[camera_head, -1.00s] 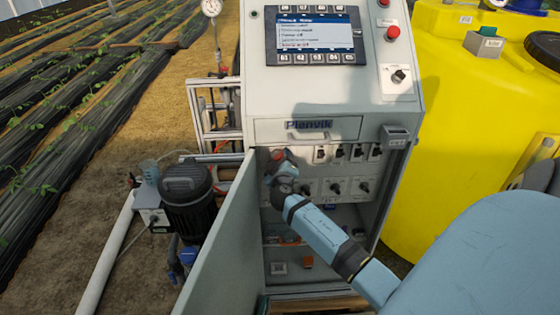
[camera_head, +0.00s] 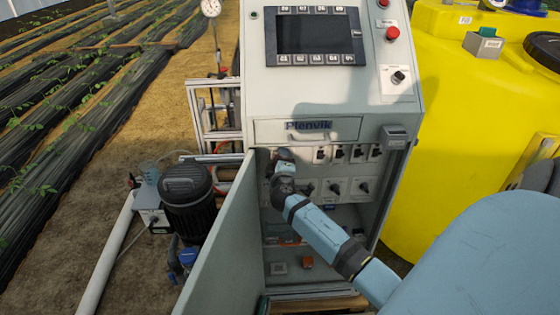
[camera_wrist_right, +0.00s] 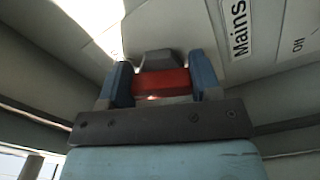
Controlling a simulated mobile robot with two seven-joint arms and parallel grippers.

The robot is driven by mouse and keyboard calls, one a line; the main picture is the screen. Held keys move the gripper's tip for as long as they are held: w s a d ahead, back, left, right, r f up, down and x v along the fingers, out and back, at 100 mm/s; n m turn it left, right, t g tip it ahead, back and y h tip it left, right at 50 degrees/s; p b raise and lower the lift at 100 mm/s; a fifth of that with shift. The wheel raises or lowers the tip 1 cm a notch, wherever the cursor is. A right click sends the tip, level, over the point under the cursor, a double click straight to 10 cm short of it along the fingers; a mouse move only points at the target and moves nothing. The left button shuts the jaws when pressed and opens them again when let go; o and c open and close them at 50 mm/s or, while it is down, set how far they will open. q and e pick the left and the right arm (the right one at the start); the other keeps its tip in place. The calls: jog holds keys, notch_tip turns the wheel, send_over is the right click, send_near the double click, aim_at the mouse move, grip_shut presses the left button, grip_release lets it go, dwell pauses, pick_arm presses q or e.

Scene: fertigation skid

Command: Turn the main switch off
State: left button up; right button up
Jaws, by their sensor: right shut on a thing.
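The main switch has a red handle (camera_wrist_right: 160,84), seen close up in the right wrist view beside a label reading "Mains". My right gripper (camera_wrist_right: 162,82) has its two blue fingers on either side of the red handle and is shut on it. In the head view my right arm reaches into the open cabinet (camera_head: 345,105), and my right gripper (camera_head: 283,158) is at the upper left of the switch panel, hiding most of the switch. The display (camera_head: 315,34) on the cabinet is dark. My left gripper is not in view.
The cabinet door (camera_head: 222,245) stands open to the left of my right arm. Several breakers and rotary knobs (camera_head: 335,188) sit right of the gripper. A black pump (camera_head: 188,200) stands at left, a yellow tank (camera_head: 450,130) at right.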

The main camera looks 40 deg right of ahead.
jog(key=n, duration=0.3)
jog(key=shift+r+p, duration=0.15)
jog(key=shift+p, duration=0.2)
jog(key=n+p, duration=0.2)
jog(key=n, duration=0.2)
jog(key=shift+r, duration=0.15)
jog(key=n+p, duration=0.1)
jog(key=n, duration=0.2)
jog(key=shift+r+n, duration=0.1)
jog(key=shift+n, duration=0.3)
jog(key=shift+n+p, duration=0.75)
jog(key=shift+n, duration=0.25)
jog(key=o, duration=0.9)
jog(key=shift+o, duration=0.2)
jog(key=shift+a, duration=0.15)
jog(key=b+v, duration=0.1)
jog(key=v, duration=1.2)
jog(key=shift+s+a+b, duration=0.2)
jog(key=shift+s+b, duration=0.05)
jog(key=shift+b, duration=0.1)
